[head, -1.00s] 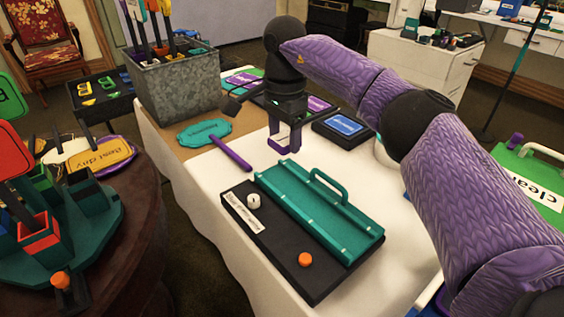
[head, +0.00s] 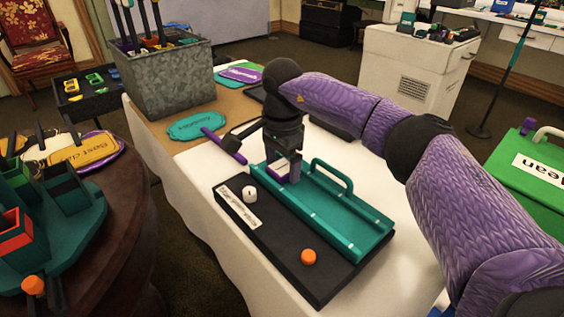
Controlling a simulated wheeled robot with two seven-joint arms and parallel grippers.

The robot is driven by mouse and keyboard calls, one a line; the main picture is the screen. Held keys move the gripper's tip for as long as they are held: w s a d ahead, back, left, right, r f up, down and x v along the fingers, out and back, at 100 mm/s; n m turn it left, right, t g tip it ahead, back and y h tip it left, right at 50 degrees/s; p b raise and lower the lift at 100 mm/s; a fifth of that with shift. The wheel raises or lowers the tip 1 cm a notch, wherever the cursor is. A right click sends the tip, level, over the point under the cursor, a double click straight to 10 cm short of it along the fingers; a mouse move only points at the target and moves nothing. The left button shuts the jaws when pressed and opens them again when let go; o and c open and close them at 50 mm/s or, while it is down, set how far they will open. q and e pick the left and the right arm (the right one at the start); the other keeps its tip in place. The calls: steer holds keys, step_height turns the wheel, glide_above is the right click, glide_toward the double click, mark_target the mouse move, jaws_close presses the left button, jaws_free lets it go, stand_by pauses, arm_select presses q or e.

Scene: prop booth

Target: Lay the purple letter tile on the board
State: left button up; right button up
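The board is a black base (head: 285,268) on the white table, with a teal rail piece (head: 340,222) and handle along its far side. A white label, a small white piece (head: 249,193) and an orange knob (head: 308,257) are on the base. My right gripper (head: 284,175) points down at the rail's far left end. A purple and whitish patch shows at its fingertips. I cannot tell whether this is the purple letter tile or only the fingers with the table behind. No separate purple letter tile can be made out. My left gripper is out of view.
A grey metal bin (head: 170,80) stands at the far left table corner. A round dark table (head: 125,235) is at left. White tabletop is bare right of the rail.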

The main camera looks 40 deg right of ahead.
mark_target(282, 167)
steer(key=shift+o, duration=0.5)
step_height(282, 167, up, 12)
steer(key=p, duration=0.6)
steer(key=shift+r, duration=0.15)
